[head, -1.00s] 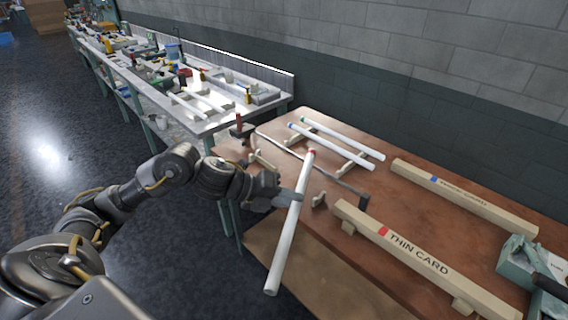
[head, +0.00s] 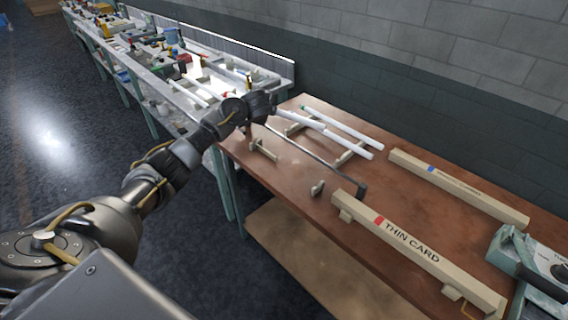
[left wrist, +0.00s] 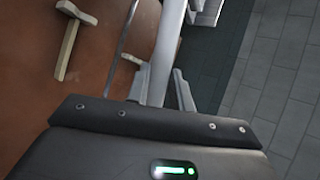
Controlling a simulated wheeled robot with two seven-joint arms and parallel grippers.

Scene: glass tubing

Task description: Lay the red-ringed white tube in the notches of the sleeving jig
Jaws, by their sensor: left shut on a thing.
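My left gripper (head: 272,104) is shut on a white tube (head: 303,118), above the far left end of the brown table. The tube (left wrist: 166,45) also shows between the fingers in the left wrist view; its red ring is not visible now. In the head view its near end overlaps the white tubes on the rack; the height gap cannot be told. Two small wooden supports, one at left (head: 263,149) and one nearer (head: 317,188), stand in front of a thin dark rod (head: 310,158); I cannot tell for sure that they are the sleeving jig. My right gripper is out of view.
A green-ringed tube (head: 345,130) and another white tube (head: 350,146) lie on the wooden rack. A "THIN CARD" beam (head: 415,250) lies at the front, another beam (head: 450,188) behind. A teal device (head: 520,250) stands at right.

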